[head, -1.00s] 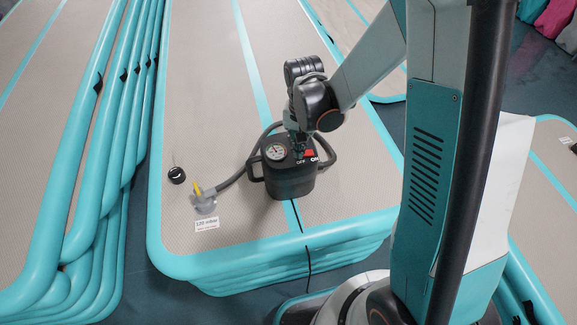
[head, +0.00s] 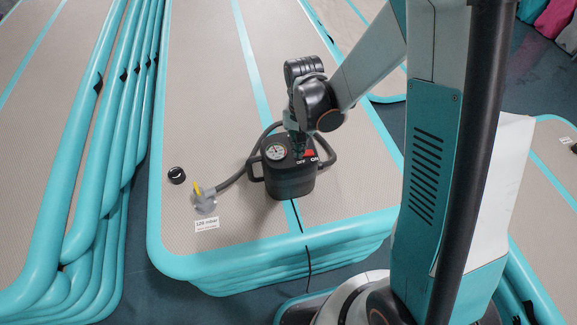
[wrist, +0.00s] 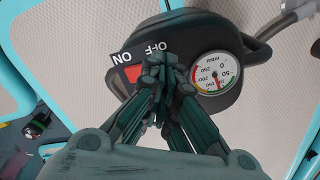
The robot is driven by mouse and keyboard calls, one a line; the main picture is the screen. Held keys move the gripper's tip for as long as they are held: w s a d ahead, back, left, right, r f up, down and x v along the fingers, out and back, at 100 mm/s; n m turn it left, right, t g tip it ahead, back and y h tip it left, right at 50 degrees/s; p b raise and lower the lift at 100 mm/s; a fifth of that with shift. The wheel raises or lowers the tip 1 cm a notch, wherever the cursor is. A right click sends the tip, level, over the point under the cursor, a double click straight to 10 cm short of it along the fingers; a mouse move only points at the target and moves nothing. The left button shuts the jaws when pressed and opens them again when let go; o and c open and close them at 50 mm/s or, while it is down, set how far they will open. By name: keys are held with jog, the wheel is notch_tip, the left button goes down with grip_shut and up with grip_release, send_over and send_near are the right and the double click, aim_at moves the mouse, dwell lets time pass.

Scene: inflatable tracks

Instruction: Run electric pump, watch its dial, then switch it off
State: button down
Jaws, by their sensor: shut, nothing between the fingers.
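The black electric pump (head: 290,180) stands on the top mat, its hose running left to a valve with a yellow part (head: 199,190). Its round white dial (head: 276,150) faces up; it also shows upside down in the wrist view (wrist: 217,77), where a needle points toward the picture's bottom. The red switch (wrist: 133,74) lies beside the ON and OFF labels. My gripper (wrist: 165,62) is shut and empty, with its fingertips over the OFF side, partly hiding the switch. I cannot tell if they touch it. In the head view, my gripper (head: 298,150) is above the pump.
The pump rests on a stack of turquoise-edged inflatable mats (head: 220,250). A black cap (head: 176,175) and a card reading about 120 mbar (head: 206,225) lie left of it. A black cord (head: 308,260) runs off the front edge. More mats (head: 100,130) stand at the left.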

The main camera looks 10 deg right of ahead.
jog(key=shift+f, duration=0.2)
jog(key=shift+f+b, duration=0.2)
jog(key=shift+b, duration=0.15)
jog(key=shift+r, duration=0.15)
jog(key=shift+r+p, duration=0.35)
jog(key=shift+r, duration=0.1)
jog(key=shift+r+p, duration=2.05)
jog(key=shift+r, duration=0.95)
